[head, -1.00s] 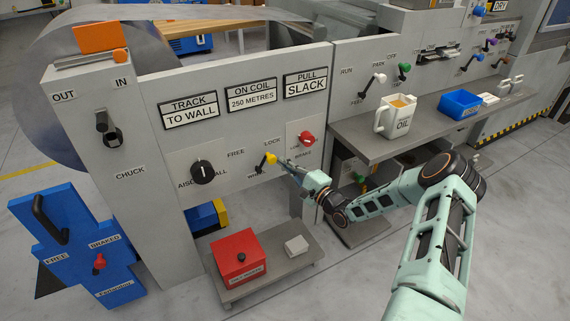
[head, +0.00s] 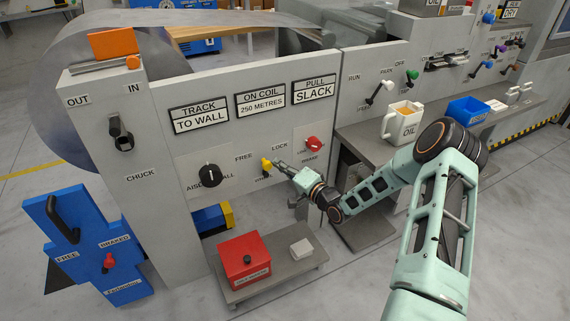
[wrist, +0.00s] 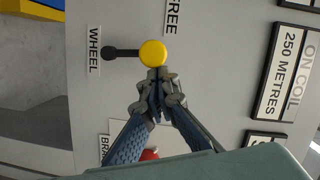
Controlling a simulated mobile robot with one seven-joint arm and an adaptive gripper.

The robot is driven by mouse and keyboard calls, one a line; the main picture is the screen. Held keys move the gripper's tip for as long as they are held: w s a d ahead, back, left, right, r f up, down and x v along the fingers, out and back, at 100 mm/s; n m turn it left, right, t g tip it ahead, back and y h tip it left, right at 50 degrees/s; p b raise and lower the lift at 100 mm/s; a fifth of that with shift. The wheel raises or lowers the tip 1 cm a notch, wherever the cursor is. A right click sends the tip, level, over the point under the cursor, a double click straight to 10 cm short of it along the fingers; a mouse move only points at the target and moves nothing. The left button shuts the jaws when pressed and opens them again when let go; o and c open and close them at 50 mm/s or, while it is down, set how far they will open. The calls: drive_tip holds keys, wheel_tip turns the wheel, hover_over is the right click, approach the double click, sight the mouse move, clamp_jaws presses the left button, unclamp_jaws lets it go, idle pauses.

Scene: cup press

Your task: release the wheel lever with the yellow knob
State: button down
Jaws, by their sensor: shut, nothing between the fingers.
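The wheel lever's yellow knob (head: 266,163) sits on a short dark arm on the grey panel, between the FREE (head: 243,157) and LOCK (head: 279,147) labels. The arm stands about upright, midway between them. In the wrist view the yellow knob (wrist: 153,53) and its black pivot (wrist: 108,53) lie beside the WHEEL label (wrist: 94,50). My gripper (head: 279,165) is on the knob's LOCK side. In the wrist view my gripper (wrist: 158,77) is shut and empty, its tips against or very near the knob's edge. The LOCK label is hidden there.
A black rotary knob (head: 209,175) is left of the lever. A red-knobbed brake lever (head: 314,143) is to its right, close above my wrist. A cart with a red box (head: 244,259) stands below. The shelf with the oil jug (head: 402,124) is at right.

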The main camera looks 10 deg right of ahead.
sight(268, 167)
drive_tip(key=a+n, duration=0.1)
drive_tip(key=s+a+n+h, duration=0.1)
drive_tip(key=a+n, duration=0.1)
drive_tip(key=shift+r, duration=0.15)
drive_tip(key=shift+s+a, duration=0.1)
drive_tip(key=shift+a, duration=0.4)
idle(0.4)
drive_tip(key=shift+r+n, duration=0.1)
drive_tip(key=shift+n, duration=0.2)
